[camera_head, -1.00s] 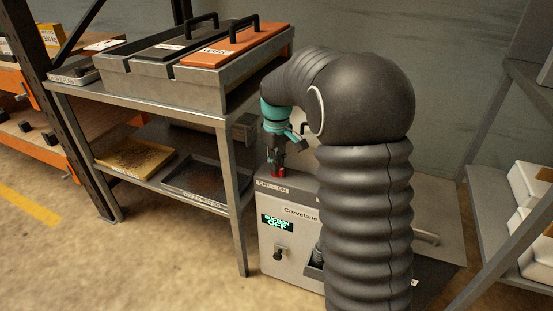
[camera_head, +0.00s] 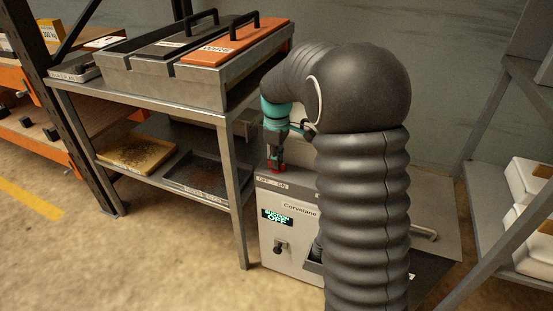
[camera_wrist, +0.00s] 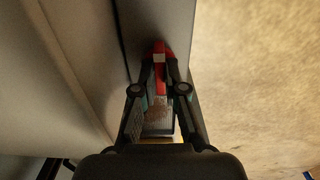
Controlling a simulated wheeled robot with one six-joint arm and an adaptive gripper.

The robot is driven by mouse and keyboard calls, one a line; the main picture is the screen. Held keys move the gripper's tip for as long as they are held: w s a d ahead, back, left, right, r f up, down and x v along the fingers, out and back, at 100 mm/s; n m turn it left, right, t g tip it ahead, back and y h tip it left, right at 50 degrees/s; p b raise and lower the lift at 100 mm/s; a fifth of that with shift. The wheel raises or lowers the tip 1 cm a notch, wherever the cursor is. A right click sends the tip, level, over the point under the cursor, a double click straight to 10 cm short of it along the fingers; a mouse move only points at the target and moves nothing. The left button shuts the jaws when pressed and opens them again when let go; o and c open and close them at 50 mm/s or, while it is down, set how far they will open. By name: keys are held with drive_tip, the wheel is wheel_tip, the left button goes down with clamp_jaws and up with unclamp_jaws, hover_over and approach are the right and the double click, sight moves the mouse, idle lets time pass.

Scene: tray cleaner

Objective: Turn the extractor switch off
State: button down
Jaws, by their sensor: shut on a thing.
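The extractor is a grey box (camera_head: 287,258) labelled "Corvelane", standing on the floor right of the metal table. Its display (camera_head: 277,217) reads "SUCTION OFF" in green. A red switch (camera_head: 278,169) stands on its top, above the "OFF" and "ON" labels. My gripper (camera_head: 275,161) points down from above and is shut on the red switch. In the wrist view, the fingertips (camera_wrist: 160,66) close around the red switch (camera_wrist: 161,47), which has a pale patch. The fingers partly hide the switch, so its exact position against the labels is hard to tell.
The metal table (camera_head: 232,185) stands close on the left, holding a grey bin unit (camera_head: 150,80) with dark and orange lids. A black knob (camera_head: 279,246) sits on the extractor's front. A shelf with white boxes (camera_head: 530,185) is at the right.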

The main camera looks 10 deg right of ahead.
drive_tip(key=shift+w, duration=0.1)
drive_tip(key=c, duration=1.2)
unclamp_jaws()
drive_tip(key=shift+c, duration=0.2)
wheel_tip(320, 180, up, 12)
